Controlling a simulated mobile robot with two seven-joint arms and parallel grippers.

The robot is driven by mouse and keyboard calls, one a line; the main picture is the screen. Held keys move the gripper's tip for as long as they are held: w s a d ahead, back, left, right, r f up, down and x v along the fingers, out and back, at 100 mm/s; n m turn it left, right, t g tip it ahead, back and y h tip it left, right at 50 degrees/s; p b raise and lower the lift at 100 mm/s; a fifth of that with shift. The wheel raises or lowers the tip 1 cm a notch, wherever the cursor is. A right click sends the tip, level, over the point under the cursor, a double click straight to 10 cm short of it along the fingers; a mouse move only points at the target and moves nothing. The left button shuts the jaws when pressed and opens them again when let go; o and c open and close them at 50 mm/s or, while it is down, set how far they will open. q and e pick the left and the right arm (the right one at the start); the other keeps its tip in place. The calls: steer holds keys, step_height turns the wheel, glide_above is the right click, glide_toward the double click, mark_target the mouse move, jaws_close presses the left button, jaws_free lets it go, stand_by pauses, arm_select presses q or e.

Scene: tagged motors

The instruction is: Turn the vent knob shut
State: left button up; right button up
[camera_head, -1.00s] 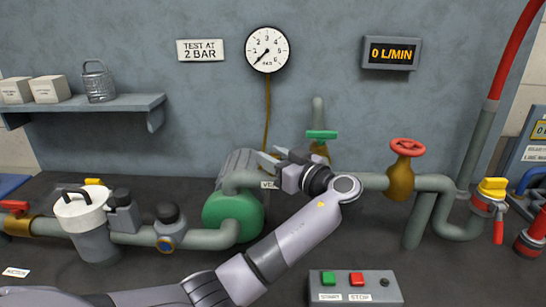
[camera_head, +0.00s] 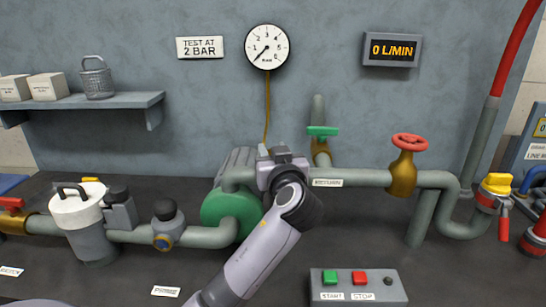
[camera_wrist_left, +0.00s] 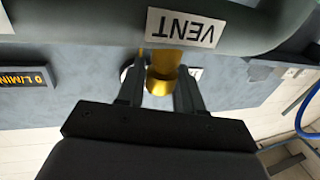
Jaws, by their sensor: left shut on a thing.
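The vent knob (camera_wrist_left: 160,84) is a brass-yellow round piece under the pipe with the upside-down VENT label (camera_wrist_left: 185,28) in the left wrist view. My left gripper (camera_wrist_left: 161,86) has one finger on each side of the knob and is shut on it. In the head view my left gripper (camera_head: 281,158) is at the pipe just right of the green pump (camera_head: 228,212). There it hides the knob and the vent label. How far the knob is turned cannot be told. My right gripper is not in view.
To the right are a green-handled valve (camera_head: 322,132), a RETURN label (camera_head: 328,183) and a red handwheel (camera_head: 410,141) on a brass valve. A start/stop box (camera_head: 357,296) stands in front. The gauge (camera_head: 267,47) needle points low left; the display (camera_head: 391,50) reads 0 L/MIN.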

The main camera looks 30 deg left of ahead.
arm_select(q)
steer(key=m+t+h, duration=0.1)
steer(key=m+t+h+p, duration=0.1)
steer(key=h, duration=0.1)
steer(key=shift+a+r+m+t, duration=0.1)
steer(key=shift+r+m+t, duration=0.1)
steer(key=shift+m+t, duration=0.15)
steer(key=m+t+h+p, duration=0.1)
steer(key=m+h+p, duration=0.1)
steer(key=m+t+h+p, duration=0.1)
steer(key=h, duration=0.2)
steer(key=shift+r+m+p, duration=0.1)
steer(key=shift+m+p, duration=0.25)
steer(key=shift+p, duration=0.05)
steer(key=m+h+p, duration=0.1)
steer(key=h, duration=0.1)
steer(key=shift+m+t+h, duration=0.25)
steer(key=shift+m+h, duration=0.05)
steer(key=shift+h, duration=0.1)
steer(key=m+h+p, duration=0.1)
steer(key=h, duration=0.2)
steer(key=shift+m, duration=0.4)
steer(key=shift+m+h, duration=0.9)
steer(key=shift+h, duration=0.6)
steer(key=shift+f+h, duration=0.2)
steer(key=shift+h, duration=0.1)
steer(key=o, duration=0.9)
